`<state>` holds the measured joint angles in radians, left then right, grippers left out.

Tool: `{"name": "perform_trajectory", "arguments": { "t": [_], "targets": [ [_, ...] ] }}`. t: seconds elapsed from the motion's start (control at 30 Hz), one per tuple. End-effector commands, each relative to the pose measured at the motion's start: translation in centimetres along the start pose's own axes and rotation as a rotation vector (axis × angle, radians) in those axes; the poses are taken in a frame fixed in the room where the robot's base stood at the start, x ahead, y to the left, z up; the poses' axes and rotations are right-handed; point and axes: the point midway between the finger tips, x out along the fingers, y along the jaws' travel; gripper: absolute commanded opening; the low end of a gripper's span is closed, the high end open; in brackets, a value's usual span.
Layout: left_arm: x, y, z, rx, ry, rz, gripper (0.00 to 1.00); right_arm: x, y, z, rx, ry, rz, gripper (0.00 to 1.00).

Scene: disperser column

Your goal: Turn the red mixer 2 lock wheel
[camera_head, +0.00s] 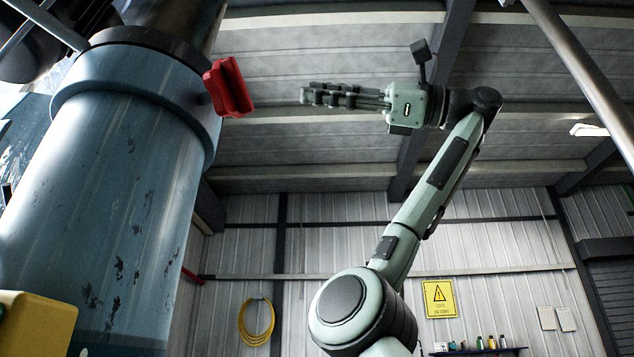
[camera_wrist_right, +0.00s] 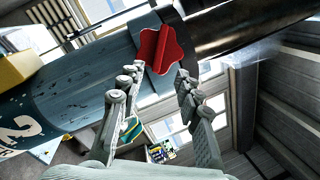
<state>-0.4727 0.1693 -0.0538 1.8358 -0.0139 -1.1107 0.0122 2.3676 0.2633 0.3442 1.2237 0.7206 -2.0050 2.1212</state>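The red lock wheel (camera_head: 228,87) sits on the right side of the collar near the top of the blue mixer column (camera_head: 115,200). In the right wrist view the lobed red wheel (camera_wrist_right: 160,52) lies ahead of the fingers, and a white "2" is painted on the column. My right gripper (camera_head: 305,95) points left at the wheel, with a clear gap between fingertips and wheel. In the wrist view its two fingers (camera_wrist_right: 152,90) are spread apart with nothing between them. My left gripper is not in view.
A yellow box-shaped part (camera_head: 38,322) is at the lower left by the column. A slanted pipe (camera_head: 585,75) crosses the upper right. A yellow hose coil (camera_head: 256,322) and a warning sign (camera_head: 440,299) are on the back wall. The space between gripper and wheel is free.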

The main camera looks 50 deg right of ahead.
Motion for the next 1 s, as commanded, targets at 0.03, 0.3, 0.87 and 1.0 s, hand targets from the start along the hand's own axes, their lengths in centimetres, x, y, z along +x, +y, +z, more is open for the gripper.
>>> {"name": "perform_trajectory", "arguments": {
  "t": [0.03, 0.3, 0.87, 1.0],
  "targets": [
    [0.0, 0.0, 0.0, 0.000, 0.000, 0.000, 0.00, 0.0, 0.0, 0.0, 0.000, 0.000, 0.000, 0.34],
    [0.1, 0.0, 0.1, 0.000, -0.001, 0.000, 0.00, 0.4, 0.1, 0.0, -0.049, 0.017, -0.008, 0.66],
    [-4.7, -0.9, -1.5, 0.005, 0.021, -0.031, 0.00, 7.3, 2.8, 2.4, -1.498, 0.574, -0.019, 1.00],
    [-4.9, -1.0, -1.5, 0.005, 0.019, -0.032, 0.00, 7.8, 2.8, 2.6, -1.599, 0.616, 0.000, 1.00]
  ]
}}
